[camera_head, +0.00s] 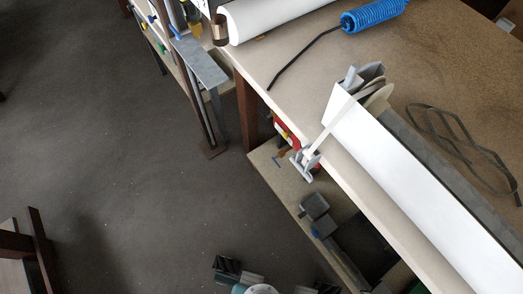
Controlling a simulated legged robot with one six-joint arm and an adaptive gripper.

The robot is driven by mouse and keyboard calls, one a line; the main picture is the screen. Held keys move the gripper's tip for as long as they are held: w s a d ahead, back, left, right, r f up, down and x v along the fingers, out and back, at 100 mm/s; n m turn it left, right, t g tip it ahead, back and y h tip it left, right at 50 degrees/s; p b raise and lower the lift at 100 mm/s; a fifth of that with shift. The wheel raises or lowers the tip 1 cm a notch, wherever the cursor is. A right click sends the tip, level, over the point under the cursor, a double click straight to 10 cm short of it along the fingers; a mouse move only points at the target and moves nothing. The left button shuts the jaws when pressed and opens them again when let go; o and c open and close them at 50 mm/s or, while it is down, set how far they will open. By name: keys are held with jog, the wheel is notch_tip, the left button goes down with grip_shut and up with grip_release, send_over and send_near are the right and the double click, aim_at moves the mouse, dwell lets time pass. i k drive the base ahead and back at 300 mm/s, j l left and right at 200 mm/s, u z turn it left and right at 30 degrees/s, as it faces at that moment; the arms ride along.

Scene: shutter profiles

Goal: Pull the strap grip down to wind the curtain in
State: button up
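The strap grip (306,163) is a small grey piece at the lower end of a pale strap (334,121). It hangs at the workbench's front edge. The strap runs up to a pale disc (379,97) at the near end of a long white shutter box (425,205) on the bench. I cannot make out the curtain itself. My gripper (276,278) is at the bottom edge, partly cut off, below and left of the strap grip and well apart from it. Its two dark fingers are spread, with nothing seen between them.
The workbench (300,62) carries a blue coiled hose (374,15), a white roll (265,18) and a loose dark strap (458,140). A lower shelf (279,181) with tools juts out under the bench. Grey floor (110,150) is open at left; brown wooden furniture stands lower left.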

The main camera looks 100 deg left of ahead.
aim_at(308, 175)
jog(key=u, duration=3.15)
jog(key=z, duration=3.25)
jog(key=k+j+u, duration=0.2)
jog(key=u, duration=0.2)
jog(key=k+j+u, duration=0.2)
jog(key=j+u, duration=0.2)
jog(key=k+j+u, duration=0.15)
jog(key=u, duration=0.25)
jog(key=j, duration=0.1)
